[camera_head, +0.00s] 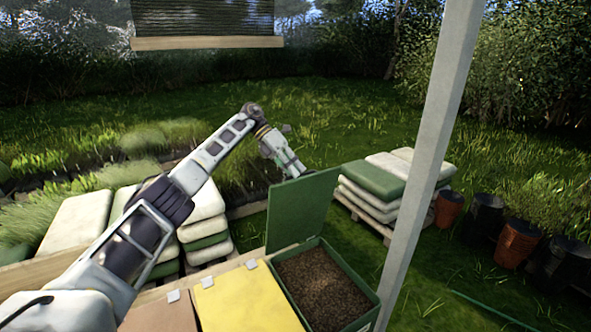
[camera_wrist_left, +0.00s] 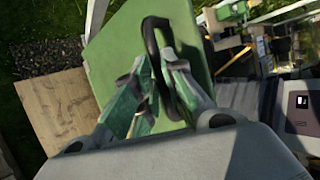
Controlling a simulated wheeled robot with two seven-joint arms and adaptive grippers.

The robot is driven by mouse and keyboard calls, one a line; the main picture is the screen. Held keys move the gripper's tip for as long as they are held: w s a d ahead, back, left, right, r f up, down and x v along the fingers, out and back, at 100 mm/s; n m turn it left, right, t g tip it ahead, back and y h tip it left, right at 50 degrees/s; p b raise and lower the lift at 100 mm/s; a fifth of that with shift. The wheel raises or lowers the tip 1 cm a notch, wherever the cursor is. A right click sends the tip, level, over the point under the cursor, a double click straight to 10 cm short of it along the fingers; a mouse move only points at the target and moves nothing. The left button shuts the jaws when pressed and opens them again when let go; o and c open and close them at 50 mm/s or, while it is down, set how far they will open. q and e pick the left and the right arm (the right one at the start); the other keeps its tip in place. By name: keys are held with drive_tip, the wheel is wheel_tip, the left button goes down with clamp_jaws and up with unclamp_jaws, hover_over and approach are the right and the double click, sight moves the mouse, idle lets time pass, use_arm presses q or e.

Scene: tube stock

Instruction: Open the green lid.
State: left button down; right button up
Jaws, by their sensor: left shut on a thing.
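The green lid (camera_head: 300,212) stands raised, about upright, at the back edge of the green bin (camera_head: 367,316). The bin's inside shows, filled with brown, grainy material. My left gripper (camera_head: 298,172) is at the lid's top edge, reaching down from behind. In the left wrist view the green lid (camera_wrist_left: 112,48) fills the middle and carries a black handle loop (camera_wrist_left: 147,32). The fingers of my left gripper (camera_wrist_left: 162,62) are closed on this handle. My right gripper is in neither view.
A yellow lid (camera_head: 245,298) and a brown lid (camera_head: 158,315), both closed, lie left of the green bin. A pale post (camera_head: 432,155) stands right of it. Stacked sacks (camera_head: 375,185) and several pots (camera_head: 517,243) stand on the grass behind and to the right.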

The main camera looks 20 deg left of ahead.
use_arm(q)
drive_tip(key=shift+s+a+f, duration=0.1)
drive_tip(key=shift+a+f, duration=0.05)
drive_tip(key=shift+f, duration=0.4)
drive_tip(key=shift+s+a+f, duration=0.1)
drive_tip(key=shift+a+f, duration=0.05)
drive_tip(key=shift+f, duration=0.4)
drive_tip(key=c, duration=1.7)
unclamp_jaws()
drive_tip(key=shift+w, duration=0.1)
drive_tip(key=shift+o, duration=1.1)
drive_tip(key=shift+w+a+f, duration=0.15)
drive_tip(key=shift+w+r, duration=0.2)
drive_tip(key=shift+r, duration=0.05)
drive_tip(key=shift+r, duration=0.1)
drive_tip(key=v, duration=0.7)
drive_tip(key=shift+r, duration=0.1)
